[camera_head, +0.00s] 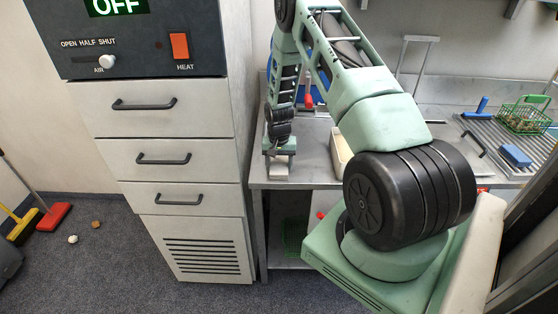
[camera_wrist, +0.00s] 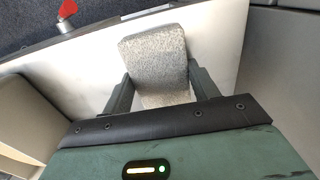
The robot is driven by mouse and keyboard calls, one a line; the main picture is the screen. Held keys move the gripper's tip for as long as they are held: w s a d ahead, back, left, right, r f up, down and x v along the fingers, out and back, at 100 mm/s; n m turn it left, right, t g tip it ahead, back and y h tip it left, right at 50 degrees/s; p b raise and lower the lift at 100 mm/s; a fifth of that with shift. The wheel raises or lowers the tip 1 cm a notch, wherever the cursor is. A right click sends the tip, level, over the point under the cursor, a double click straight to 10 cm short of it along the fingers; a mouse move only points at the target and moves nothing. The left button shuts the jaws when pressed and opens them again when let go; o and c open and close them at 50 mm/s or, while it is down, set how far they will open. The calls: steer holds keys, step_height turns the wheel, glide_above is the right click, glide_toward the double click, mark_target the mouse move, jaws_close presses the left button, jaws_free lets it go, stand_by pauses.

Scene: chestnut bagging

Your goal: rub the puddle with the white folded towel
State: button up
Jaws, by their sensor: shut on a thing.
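My gripper (camera_wrist: 160,88) is shut on the folded towel (camera_wrist: 154,56), a pale grey-white, rough-textured pad held between the two dark fingers in the wrist view. The towel is over a pale, smooth surface and looks close to it; I cannot tell whether it touches. In the head view my gripper (camera_head: 280,152) is low over the left end of the steel counter (camera_head: 310,165), beside the drawer cabinet. I make out no puddle in either view; the towel and gripper hide part of the surface.
The drawer cabinet (camera_head: 175,125) stands close left of my gripper. A cream tray (camera_head: 341,150) is to its right. A green basket (camera_head: 523,115) and a blue block (camera_head: 515,156) are on the ribbed rack (camera_head: 495,132) at far right.

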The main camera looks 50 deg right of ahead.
mark_target(279, 157)
steer(key=shift+w+d+f+b, duration=0.2)
steer(key=shift+w+d+b, duration=1)
steer(key=shift+w+d, duration=0.4)
steer(key=shift+w+d+r+b, duration=0.1)
steer(key=shift+w+d+b, duration=0.5)
steer(key=shift+d, duration=0.5)
steer(key=shift+w, duration=0.1)
steer(key=shift+r, duration=0.15)
steer(key=shift+r+p, duration=1.8)
steer(key=shift+r, duration=1.2)
